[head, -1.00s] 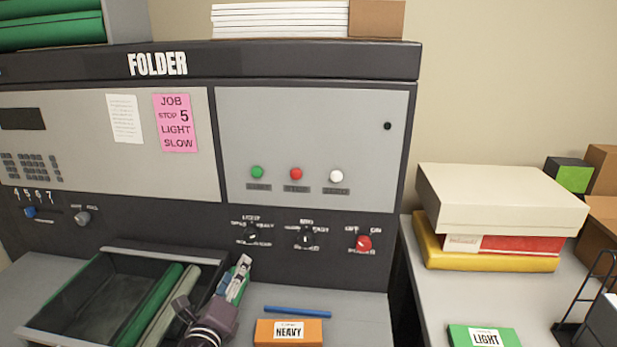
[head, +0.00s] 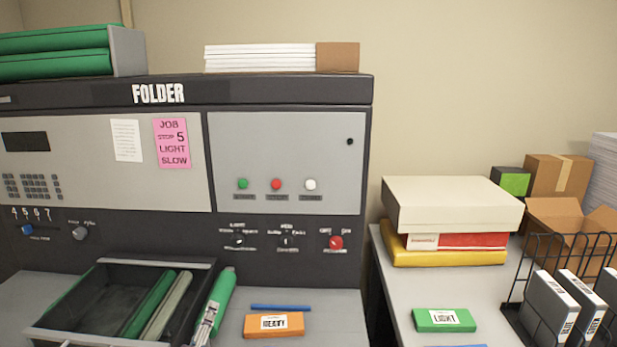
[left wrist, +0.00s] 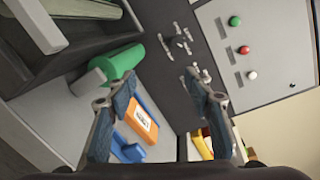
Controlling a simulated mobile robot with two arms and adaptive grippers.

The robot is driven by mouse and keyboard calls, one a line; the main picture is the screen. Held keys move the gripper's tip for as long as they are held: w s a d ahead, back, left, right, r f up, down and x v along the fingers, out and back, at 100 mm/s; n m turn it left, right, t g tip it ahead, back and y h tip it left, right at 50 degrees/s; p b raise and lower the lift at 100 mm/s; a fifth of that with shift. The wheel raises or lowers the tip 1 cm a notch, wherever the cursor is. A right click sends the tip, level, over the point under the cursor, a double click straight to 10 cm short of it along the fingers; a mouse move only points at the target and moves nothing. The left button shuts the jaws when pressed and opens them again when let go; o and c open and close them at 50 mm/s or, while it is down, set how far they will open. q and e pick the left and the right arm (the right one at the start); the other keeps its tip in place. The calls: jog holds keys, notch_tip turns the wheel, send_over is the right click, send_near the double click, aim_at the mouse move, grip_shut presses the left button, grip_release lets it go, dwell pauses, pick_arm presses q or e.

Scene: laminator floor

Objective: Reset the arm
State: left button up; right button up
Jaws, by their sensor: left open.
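My right gripper is in neither view.
An orange HEAVY box (head: 273,325) and a blue bar (head: 280,307) lie on the bench. On the right table are a green LIGHT box (head: 444,320), stacked boxes (head: 453,202) and a wire rack (head: 545,330). Green and grey rolls lie in the tray.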

pick_arm(q)
jog(key=s+f+n+g+y, duration=0.1)
jog(key=s+f+n+g, duration=0.3)
jog(key=s+f+n, duration=0.4)
jog(key=s+f+n+g, duration=0.4)
jog(key=s+f+n, duration=0.15)
jog(key=s, duration=0.45)
jog(key=s+d+f+n+g+h, duration=0.25)
jog(key=s+n+g, duration=0.35)
jog(key=s, duration=1.1)
notch_tip(320, 180, down, 30)
jog(key=s+n+b, duration=0.1)
jog(key=s+b, duration=0.2)
jog(key=s+a+f+g+b, duration=0.1)
jog(key=s+a+f+b, duration=0.1)
jog(key=s+f, duration=1.4)
notch_tip(320, 180, down, 2)
jog(key=shift+s+a+f+g+y, duration=0.1)
jog(key=shift+s+a+g+y, duration=0.2)
jog(key=shift+a+g+y, duration=0.1)
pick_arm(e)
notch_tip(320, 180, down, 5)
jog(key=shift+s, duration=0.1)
